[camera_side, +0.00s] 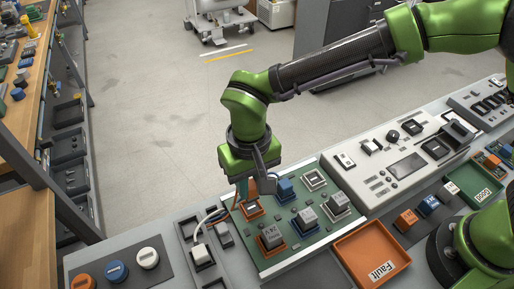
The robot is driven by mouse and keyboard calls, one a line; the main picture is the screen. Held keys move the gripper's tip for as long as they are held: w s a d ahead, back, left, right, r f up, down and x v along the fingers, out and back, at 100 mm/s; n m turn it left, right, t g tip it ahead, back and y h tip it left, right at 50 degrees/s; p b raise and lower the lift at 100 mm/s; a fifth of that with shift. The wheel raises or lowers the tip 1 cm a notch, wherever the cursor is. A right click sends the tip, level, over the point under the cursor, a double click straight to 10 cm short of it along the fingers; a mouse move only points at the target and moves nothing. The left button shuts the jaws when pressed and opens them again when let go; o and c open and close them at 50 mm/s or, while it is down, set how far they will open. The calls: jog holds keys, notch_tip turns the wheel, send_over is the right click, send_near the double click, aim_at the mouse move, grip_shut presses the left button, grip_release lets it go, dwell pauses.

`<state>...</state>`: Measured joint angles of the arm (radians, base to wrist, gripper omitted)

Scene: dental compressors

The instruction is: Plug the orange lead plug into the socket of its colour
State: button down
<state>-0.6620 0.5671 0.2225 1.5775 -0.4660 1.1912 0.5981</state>
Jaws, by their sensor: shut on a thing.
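My gripper (250,187) points down over the far left part of a green board (267,264), shut on the orange lead plug (266,186). The plug is partly hidden by my fingers. An orange-rimmed square socket (251,210) lies on the board just below my fingertips. I cannot tell whether the plug touches it. A blue block (284,188) stands close to the right of the plug. A white-rimmed socket (314,180) is open further right.
Grey blocks stand on the board in orange (271,237), blue (304,217) and white (336,203) rims. Cables and a white plug (202,254) lie left. An orange "Fault" tray (345,247) is in front. A white control panel (372,196) is to the right.

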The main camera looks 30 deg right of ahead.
aim_at(251, 197)
jog(key=shift+f, duration=1.3)
jog(key=shift+f, duration=1.1)
dwell(0.7)
jog(key=c, duration=0.8)
grip_release()
jog(key=o, duration=0.3)
